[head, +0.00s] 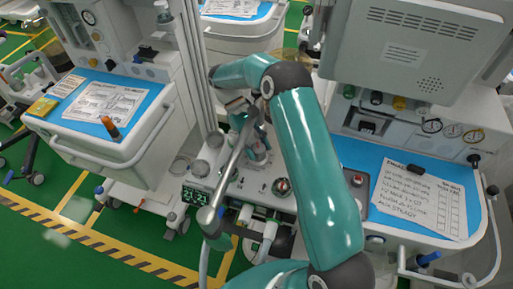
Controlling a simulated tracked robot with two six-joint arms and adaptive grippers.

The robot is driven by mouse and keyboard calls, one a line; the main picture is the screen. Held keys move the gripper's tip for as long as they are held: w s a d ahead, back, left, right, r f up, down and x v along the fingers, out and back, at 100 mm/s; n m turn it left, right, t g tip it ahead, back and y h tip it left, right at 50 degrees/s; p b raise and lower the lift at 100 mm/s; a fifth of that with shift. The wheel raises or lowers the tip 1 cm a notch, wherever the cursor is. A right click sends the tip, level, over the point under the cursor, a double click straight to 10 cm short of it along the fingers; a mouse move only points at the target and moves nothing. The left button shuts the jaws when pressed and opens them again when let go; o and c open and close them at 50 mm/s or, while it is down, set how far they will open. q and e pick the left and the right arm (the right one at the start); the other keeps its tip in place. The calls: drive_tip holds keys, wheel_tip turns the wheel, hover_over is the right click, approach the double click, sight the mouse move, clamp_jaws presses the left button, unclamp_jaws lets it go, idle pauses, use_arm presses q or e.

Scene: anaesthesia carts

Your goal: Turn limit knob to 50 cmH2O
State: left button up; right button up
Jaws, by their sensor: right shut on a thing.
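My right arm is teal and reaches up from the bottom, then bends over at the top middle. Its gripper (258,152) points down at the breathing-circuit block of the middle machine. It is shut on what appears to be the limit knob, which the fingers and wrist mostly hide. I cannot read the knob's scale or setting. A small round silver and red fitting (282,187) sits on the block to the right, apart from the gripper. A dark display (195,195) with light digits is on the block's left front. My left gripper is not in view.
A silver bag arm (225,170) slants down left, close to my gripper. A blue-topped cart (98,103) with papers and an orange-capped item stands left. A blue worktop (355,152) with a handwritten sheet (418,200) lies right, under a grey monitor (415,50).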

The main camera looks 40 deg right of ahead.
drive_tip(key=shift+s+f, duration=0.1)
drive_tip(key=o, duration=1.1)
drive_tip(key=shift+o, duration=0.2)
